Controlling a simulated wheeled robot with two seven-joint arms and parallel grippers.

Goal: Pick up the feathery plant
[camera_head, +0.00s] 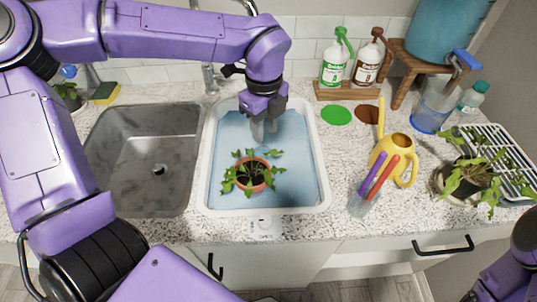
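A small plant with narrow, divided green leaves, which looks like the feathery plant (244,165), stands upright in a terracotta pot (252,188). The pot is in a white-rimmed basin with a light blue bottom (285,185). My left gripper (265,138) points down over the back part of this basin, behind the plant and apart from it. Nothing shows in its fingers, but whether they are open or shut is unclear. Part of my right arm shows at the lower right corner; its gripper is out of view.
A grey sink (140,155) is left of the basin. To the right are a yellow watering can (392,152), a cup of colored-handled tools (364,202), a clear jug (432,108) and a broad-leaved potted plant (468,178) by a wire rack.

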